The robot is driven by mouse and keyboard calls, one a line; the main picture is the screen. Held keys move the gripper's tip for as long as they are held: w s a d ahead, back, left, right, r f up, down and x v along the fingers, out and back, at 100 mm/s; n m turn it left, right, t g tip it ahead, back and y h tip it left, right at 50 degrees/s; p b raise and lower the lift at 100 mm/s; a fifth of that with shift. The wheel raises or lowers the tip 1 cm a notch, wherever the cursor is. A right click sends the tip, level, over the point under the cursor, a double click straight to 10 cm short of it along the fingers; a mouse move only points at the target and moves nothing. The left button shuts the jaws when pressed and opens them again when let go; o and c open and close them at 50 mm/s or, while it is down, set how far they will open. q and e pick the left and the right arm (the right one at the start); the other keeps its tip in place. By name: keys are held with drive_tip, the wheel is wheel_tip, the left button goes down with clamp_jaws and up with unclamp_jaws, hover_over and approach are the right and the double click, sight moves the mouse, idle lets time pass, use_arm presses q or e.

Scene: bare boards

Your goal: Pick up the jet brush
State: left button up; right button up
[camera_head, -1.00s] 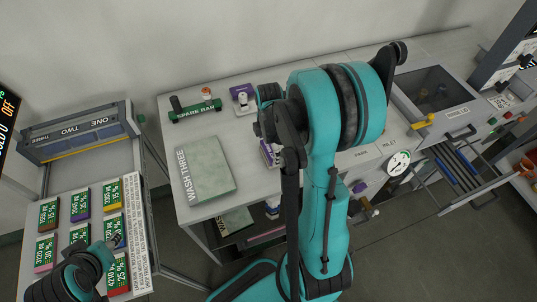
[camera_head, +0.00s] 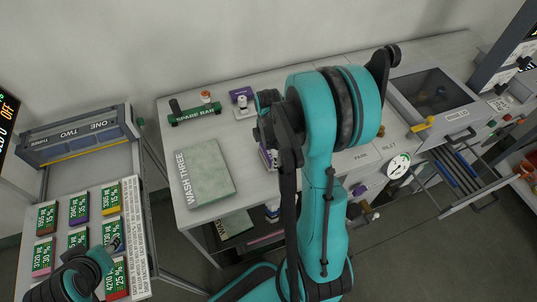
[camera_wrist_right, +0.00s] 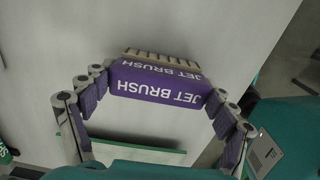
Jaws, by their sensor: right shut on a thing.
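The jet brush (camera_wrist_right: 160,83) is a purple block with white lettering and a pale ribbed strip along its far edge. It shows in the middle of the right wrist view. My right gripper (camera_wrist_right: 160,92) has a finger at each end of it and is shut on it. In the head view a small purple piece (camera_head: 267,157), probably the brush, shows just left of my right arm; the arm hides most of that gripper. My left gripper (camera_head: 114,243) is small at the lower left over the label cards, and its jaws are unclear.
The grey bench holds a green WASH THREE board (camera_head: 207,172), a green spare bar (camera_head: 195,115) and a small white-and-purple item (camera_head: 242,102). A card rack (camera_head: 90,220) is at the left.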

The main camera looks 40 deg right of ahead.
sight(269, 152)
drive_tip(key=r+p, duration=0.1)
drive_tip(key=r, duration=0.3)
drive_tip(key=shift+s+r, duration=0.15)
drive_tip(key=shift+s, duration=0.05)
drive_tip(key=s+d+r+p, duration=0.2)
drive_tip(key=s+r, duration=0.4)
drive_tip(key=s, duration=0.4)
drive_tip(key=shift+s+d+r+p, duration=0.15)
drive_tip(key=shift+s+d+p, duration=0.25)
drive_tip(key=shift+d, duration=0.5)
